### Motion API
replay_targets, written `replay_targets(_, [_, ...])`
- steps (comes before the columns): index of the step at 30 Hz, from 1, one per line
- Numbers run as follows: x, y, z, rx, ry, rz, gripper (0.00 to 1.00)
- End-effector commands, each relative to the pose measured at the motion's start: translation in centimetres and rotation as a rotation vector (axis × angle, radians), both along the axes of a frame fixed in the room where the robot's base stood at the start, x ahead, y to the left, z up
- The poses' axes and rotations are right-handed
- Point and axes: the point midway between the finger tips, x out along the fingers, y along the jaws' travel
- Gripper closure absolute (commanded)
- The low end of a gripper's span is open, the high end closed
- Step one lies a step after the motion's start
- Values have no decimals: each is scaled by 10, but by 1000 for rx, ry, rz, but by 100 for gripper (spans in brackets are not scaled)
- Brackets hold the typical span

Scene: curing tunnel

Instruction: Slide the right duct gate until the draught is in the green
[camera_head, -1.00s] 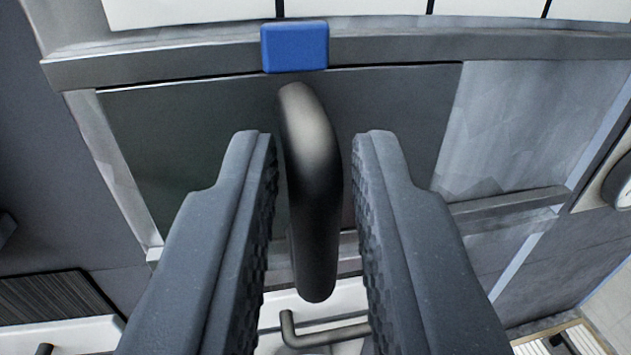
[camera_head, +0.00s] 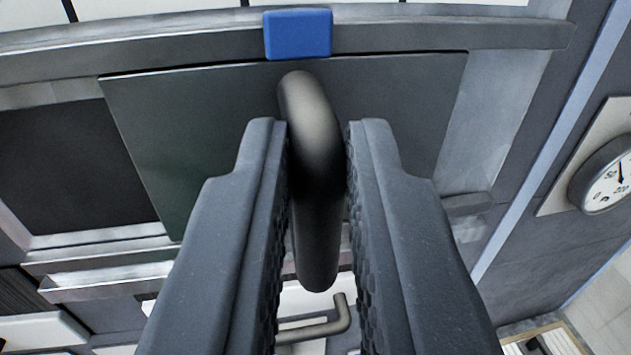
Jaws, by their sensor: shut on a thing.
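The dark duct gate (camera_head: 205,135) sits in its grey frame across the middle of the view. Its curved dark handle (camera_head: 316,135) stands out towards me. My gripper (camera_head: 317,150) is shut on the handle, with a ridged finger on each side. A blue block (camera_head: 298,34) sits at the gate's top edge, over the upper rail. A dark opening (camera_head: 75,165) shows left of the gate. A round white gauge (camera_head: 605,185) is at the right edge, partly cut off. Its needle points roughly up; no green band is visible in the part shown.
A lower rail (camera_head: 110,275) runs beneath. A second bent handle (camera_head: 325,322) shows below, between my fingers. Bare frame (camera_head: 490,110) shows right of the gate.

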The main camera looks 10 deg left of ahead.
Motion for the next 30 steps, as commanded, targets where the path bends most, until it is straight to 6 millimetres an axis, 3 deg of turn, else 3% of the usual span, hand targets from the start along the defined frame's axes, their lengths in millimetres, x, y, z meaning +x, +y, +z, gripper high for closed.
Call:
replay_targets(4, [0, -3, 1, 0, -3, -6, 100])
replay_targets(5, [0, -4, 1, 0, -3, -7, 78])
replay_targets(6, [-1, -4, 1, 0, -3, -8, 67])
replay_targets(7, [-1, -5, 1, 0, -3, -8, 65])
replay_targets(20, [-7, -8, 0, 0, -3, -12, 65])
replay_targets(30, [-45, -12, -1, 0, -2, -12, 65])
